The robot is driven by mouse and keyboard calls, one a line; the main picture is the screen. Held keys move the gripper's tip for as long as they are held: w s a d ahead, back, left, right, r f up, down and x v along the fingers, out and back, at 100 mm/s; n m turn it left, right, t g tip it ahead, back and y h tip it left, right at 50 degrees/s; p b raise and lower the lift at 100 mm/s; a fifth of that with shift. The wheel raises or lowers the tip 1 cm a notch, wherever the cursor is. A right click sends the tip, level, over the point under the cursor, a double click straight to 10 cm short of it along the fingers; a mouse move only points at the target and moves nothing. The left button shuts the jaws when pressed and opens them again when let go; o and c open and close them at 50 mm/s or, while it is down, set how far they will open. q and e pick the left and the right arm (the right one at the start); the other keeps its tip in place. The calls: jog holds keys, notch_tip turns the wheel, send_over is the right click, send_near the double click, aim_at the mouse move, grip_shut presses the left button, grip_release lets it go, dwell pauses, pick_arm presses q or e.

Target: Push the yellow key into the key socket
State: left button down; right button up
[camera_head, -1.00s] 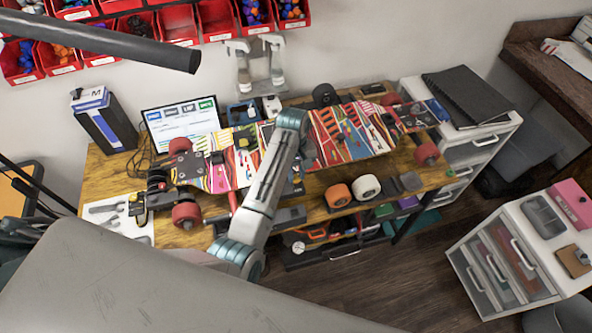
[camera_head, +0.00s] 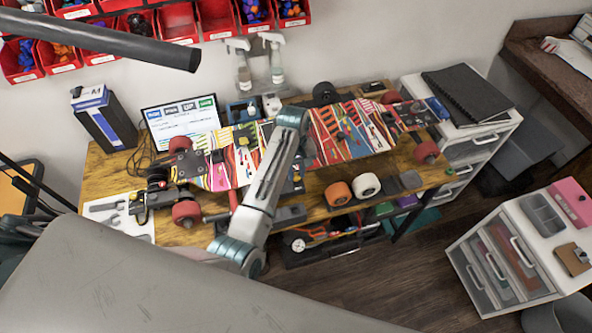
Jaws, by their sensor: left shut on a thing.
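The arm of my left gripper rises from the lower left over the workbench, its pale link and blue-green joint crossing the middle of a colourful skateboard deck (camera_head: 350,130). My left gripper (camera_head: 298,172) is mostly hidden behind this link, low over the board. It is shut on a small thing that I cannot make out. I cannot pick out the yellow key or the key socket with certainty; small dark and yellow parts (camera_head: 243,140) lie on the deck left of the arm. My right gripper is not in view.
The workbench (camera_head: 110,170) also holds a screen (camera_head: 180,118), a dark box (camera_head: 104,118), orange and white wheels (camera_head: 366,186), and tools on a white mat (camera_head: 108,210). Red bins (camera_head: 176,22) hang behind. Drawer units (camera_head: 505,255) stand at the right.

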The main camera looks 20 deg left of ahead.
pick_arm(q)
jog(key=shift+f, duration=0.1)
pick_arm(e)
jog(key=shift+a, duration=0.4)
pick_arm(q)
jog(key=shift+f, duration=0.3)
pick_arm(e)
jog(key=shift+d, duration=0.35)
pick_arm(q)
jog(key=shift+f, duration=0.25)
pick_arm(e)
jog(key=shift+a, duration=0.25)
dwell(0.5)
pick_arm(q)
jog(key=shift+f, duration=0.4)
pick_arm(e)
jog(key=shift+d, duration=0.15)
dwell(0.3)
pick_arm(q)
jog(key=c, duration=0.9)
grip_release()
jog(key=shift+r, duration=0.3)
